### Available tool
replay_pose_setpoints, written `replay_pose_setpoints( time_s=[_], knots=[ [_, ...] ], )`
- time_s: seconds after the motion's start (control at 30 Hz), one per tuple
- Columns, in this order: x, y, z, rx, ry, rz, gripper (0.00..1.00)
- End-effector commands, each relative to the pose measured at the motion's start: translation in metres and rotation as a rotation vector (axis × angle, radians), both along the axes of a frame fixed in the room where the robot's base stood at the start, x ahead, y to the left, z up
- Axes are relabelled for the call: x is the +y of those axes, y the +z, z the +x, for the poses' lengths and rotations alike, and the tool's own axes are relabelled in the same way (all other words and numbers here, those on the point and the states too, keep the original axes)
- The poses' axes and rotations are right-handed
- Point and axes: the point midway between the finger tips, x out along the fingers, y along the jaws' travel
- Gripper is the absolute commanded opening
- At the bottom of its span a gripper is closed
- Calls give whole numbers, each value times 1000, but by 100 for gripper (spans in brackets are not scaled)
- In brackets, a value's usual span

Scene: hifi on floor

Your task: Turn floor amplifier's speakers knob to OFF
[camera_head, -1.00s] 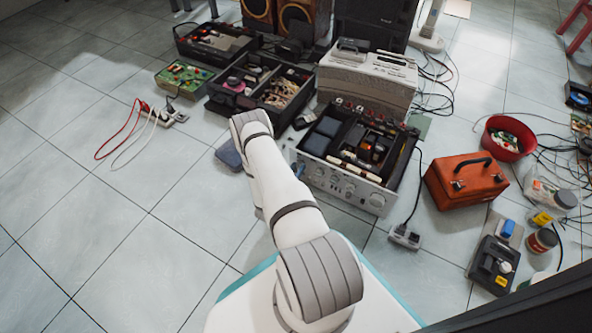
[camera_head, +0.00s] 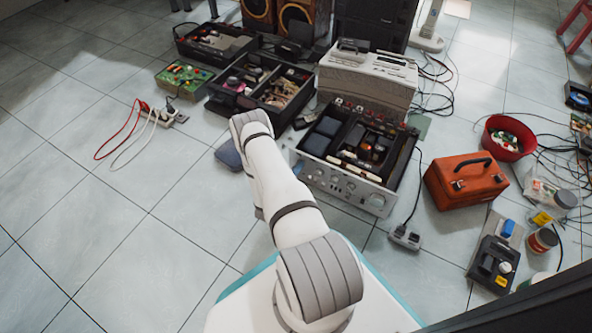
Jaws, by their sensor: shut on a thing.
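The floor amplifier (camera_head: 384,203) is a silver unit with a row of knobs on its front panel, standing right of my arm. Its open top holds dark parts and small items. The knobs are too small to read, so I cannot tell which is the speakers knob or where it points. My white arm rises from the bottom and bends just left of the amplifier.
The left floor is mostly clear.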

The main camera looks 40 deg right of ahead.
Motion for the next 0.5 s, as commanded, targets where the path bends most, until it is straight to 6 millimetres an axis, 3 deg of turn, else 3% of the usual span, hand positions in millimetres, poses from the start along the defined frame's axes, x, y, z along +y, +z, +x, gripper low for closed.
replay_pose_setpoints(
  time_s=[0.5],
  knots=[
    [-2, 0, -2, 55, -9, -22, 6]
  ],
)
